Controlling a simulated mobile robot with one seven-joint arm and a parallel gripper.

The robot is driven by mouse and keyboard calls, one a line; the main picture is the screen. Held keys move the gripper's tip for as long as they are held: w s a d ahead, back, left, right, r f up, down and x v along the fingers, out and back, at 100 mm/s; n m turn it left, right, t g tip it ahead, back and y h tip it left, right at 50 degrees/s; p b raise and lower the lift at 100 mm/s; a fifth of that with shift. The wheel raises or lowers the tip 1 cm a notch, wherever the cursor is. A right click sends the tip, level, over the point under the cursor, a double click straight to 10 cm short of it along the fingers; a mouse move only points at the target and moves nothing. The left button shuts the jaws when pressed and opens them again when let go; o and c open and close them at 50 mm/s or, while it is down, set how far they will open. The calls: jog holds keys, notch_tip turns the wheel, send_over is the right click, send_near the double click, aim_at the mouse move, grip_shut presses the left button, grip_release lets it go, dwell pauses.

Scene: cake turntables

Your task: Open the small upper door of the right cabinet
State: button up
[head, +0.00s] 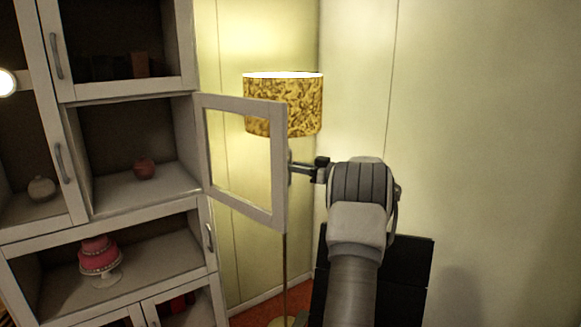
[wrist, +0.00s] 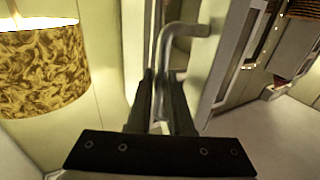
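The cabinet (head: 150,97) fills the left of the head view. The exact finger contact is hard to see.
A floor lamp with a gold patterned shade (head: 300,105) stands behind the open door; the shade also shows in the wrist view (wrist: 45,65). A closed lower door bears a handle (head: 210,237). A red cake (head: 97,255) sits on a lower shelf. A bare wall (head: 490,130) is at right.

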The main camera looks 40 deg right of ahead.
jog(key=shift+o, duration=0.2)
jog(key=shift+s+d, duration=0.1)
jog(key=shift+s, duration=0.15)
jog(key=b+v, duration=0.4)
jog(key=v, duration=1.3)
jog(key=shift+w, duration=0.1)
